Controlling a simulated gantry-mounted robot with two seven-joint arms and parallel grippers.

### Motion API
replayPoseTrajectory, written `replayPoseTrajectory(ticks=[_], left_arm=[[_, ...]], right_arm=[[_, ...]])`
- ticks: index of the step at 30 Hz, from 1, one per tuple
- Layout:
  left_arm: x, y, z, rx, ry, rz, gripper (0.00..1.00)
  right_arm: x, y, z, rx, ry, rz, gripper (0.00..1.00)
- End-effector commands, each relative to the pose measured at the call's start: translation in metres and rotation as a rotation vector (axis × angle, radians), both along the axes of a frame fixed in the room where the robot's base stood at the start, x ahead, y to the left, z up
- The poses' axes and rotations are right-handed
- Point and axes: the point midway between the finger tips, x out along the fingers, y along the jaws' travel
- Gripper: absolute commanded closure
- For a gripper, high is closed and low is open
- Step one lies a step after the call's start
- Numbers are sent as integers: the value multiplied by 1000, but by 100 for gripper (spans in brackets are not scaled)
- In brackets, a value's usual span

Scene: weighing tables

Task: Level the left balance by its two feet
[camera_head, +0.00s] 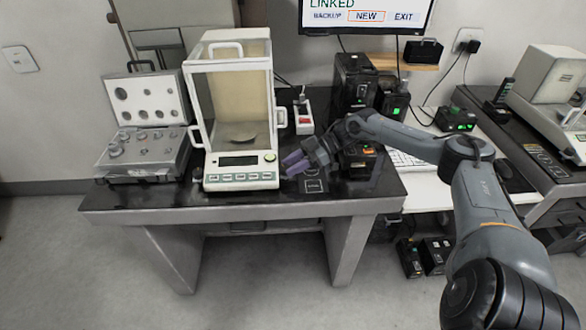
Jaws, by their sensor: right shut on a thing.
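The left balance (235,165) stands on the dark weighing table, with a glass draught shield, a round pan (240,133) inside and a front panel with a small dark display (238,161). My right gripper (291,164) reaches in from the right, its purplish fingers at the front right corner of the balance base. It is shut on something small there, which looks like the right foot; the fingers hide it. My left gripper is not in view.
An open case of weights (142,155) stands close left of the balance. Black boxes with green lights (354,80), a monitor (366,14) and a white keyboard (411,165) are to the right. Another balance (548,85) stands far right.

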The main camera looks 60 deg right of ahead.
Motion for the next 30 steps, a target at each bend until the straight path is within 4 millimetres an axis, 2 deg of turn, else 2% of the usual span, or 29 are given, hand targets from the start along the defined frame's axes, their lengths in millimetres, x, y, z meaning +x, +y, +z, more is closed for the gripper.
replayPoseTrajectory(ticks=[11, 12, 16, 25, 30], left_arm=[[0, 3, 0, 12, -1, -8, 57], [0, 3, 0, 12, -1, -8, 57], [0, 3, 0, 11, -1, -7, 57], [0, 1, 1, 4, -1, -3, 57], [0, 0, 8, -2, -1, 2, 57]], right_arm=[[0, 0, 0, -2, 1, 0, 95], [0, 0, 0, -2, 1, 0, 58], [0, 0, 0, -1, 1, 0, 39], [0, 0, 1, -1, 1, 1, 39], [0, 0, 12, -1, 0, 0, 39]])
